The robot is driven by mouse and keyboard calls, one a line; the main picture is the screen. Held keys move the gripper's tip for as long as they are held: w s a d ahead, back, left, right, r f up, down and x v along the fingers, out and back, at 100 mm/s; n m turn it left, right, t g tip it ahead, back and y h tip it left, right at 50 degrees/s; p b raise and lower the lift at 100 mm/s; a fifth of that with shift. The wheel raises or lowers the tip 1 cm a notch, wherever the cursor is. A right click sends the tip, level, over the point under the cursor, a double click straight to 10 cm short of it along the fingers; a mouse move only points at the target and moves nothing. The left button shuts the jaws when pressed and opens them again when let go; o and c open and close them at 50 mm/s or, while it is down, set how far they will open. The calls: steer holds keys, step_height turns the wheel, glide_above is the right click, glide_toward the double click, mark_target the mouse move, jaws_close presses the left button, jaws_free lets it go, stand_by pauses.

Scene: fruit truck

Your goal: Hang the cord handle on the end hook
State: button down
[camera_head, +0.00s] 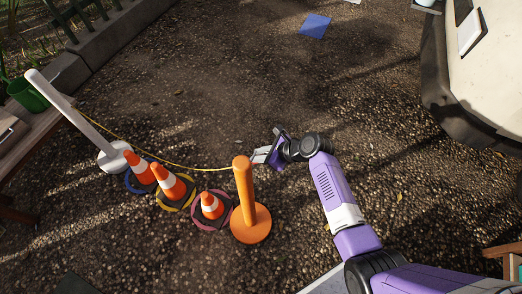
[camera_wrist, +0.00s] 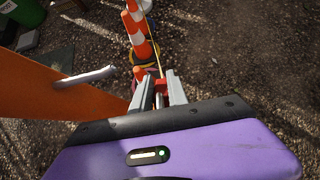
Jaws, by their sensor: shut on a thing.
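My gripper (camera_head: 258,157) is beside the top of the orange post (camera_head: 245,190). In the wrist view my gripper (camera_wrist: 162,92) is shut on the small red cord handle (camera_wrist: 160,85). The yellow cord (camera_head: 170,161) runs from the white post (camera_head: 75,115) at the left, past the cones, towards my gripper. In the wrist view the cord (camera_wrist: 156,48) leads away from the handle. A pale hook (camera_wrist: 86,77) sticks out from the orange post (camera_wrist: 45,90), left of my fingers and apart from the handle. The hook is not clear in the head view.
Three orange-and-white cones (camera_head: 140,168) (camera_head: 171,186) (camera_head: 211,206) stand on coloured rings below the cord. A wooden bench (camera_head: 30,140) with a green bucket (camera_head: 28,95) is at the left. A pale vehicle (camera_head: 480,75) is at the right. Gravel between is open.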

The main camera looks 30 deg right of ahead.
steer(key=shift+s+a+f+p, duration=0.3)
steer(key=shift+s+a, duration=0.45)
steer(key=shift+a, duration=0.3)
steer(key=shift+s+a+f+p, duration=0.25)
steer(key=shift+s+a, duration=0.5)
steer(key=shift+a, duration=0.25)
steer(key=shift+f, duration=0.1)
steer(key=c, duration=1.2)
jaws_free()
steer(key=p+v, duration=0.2)
steer(key=v, duration=0.5)
steer(key=shift+s+d+r, duration=0.2)
steer(key=shift+s+r, duration=0.05)
